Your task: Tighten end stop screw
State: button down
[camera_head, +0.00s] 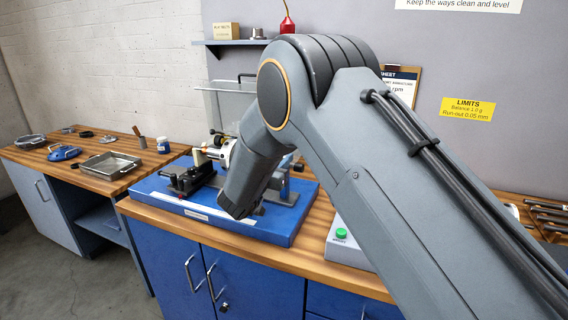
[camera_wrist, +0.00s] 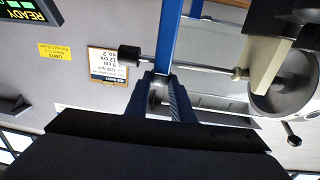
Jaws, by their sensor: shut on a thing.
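In the wrist view, a thin metal rod with a black knob (camera_wrist: 127,57) crosses in front of my fingertips and runs right to a pale block and a large round metal part (camera_wrist: 285,75). My gripper (camera_wrist: 161,79) is shut on a small metal piece at the rod, which I take to be the end stop screw; the fingers hide most of it. In the head view the balancing machine (camera_head: 221,152) stands on a blue base (camera_head: 263,229). My arm covers its right part, and my fingertips are hidden there.
A control box with a green button (camera_head: 341,233) stands right of the base. A blue upright (camera_wrist: 173,35) rises close behind my fingertips. A metal tray (camera_head: 110,164) and small tools lie on the left bench. A shelf (camera_head: 232,42) hangs on the wall.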

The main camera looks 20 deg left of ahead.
jog(key=shift+a+m+h+b, duration=0.2)
jog(key=shift+m+h+b, duration=0.2)
jog(key=shift+m+h, duration=0.5)
jog(key=shift+g+h, duration=0.3)
jog(key=shift+h, duration=0.1)
jog(key=shift+r, duration=0.1)
jog(key=c, duration=1.5)
grip_release()
jog(key=shift+c, duration=0.2)
jog(key=b+v, duration=0.2)
jog(key=v, duration=0.5)
jog(key=shift+s, duration=0.35)
jog(key=shift+a, duration=0.1)
